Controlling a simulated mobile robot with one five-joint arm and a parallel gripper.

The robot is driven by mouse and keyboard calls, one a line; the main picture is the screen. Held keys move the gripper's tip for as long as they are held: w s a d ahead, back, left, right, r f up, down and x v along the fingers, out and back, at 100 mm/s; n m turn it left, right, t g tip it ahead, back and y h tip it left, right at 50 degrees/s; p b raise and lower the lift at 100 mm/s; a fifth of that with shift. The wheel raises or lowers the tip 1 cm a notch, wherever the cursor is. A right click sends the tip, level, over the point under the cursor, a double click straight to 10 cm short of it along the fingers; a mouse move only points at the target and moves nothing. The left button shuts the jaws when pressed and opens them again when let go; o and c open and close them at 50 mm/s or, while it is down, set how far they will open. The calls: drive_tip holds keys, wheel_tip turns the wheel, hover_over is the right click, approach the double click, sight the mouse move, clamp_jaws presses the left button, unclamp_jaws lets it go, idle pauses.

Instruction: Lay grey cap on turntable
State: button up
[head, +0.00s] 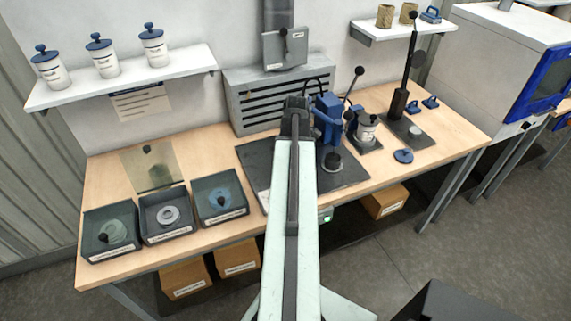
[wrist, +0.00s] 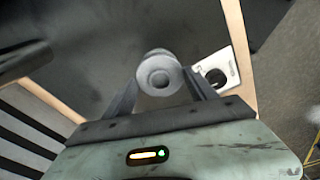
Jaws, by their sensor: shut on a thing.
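My gripper (wrist: 160,86) is shut on the grey cap (wrist: 158,72), a pale round piece with a stepped middle, in the wrist view. It is held between the two fingertips, above a dark surface. In the head view my arm reaches over the bench toward the dark plate (head: 257,165); the fingers and the cap cannot be made out there.
Three open trays (head: 168,236) with round parts stand at the left front. A tall lever stand (head: 400,100) and a blue disc (head: 403,156) are at the right. A grey slatted box (head: 245,95) stands behind.

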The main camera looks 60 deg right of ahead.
drive_tip(key=shift+f, duration=0.2)
drive_tip(key=o, duration=1.4)
drive_tip(key=r+p, duration=0.7)
drive_tip(key=r, duration=0.1)
drive_tip(key=shift+s+d+p, duration=0.25)
drive_tip(key=shift+s+p, duration=0.15)
drive_tip(key=shift+f, duration=0.1)
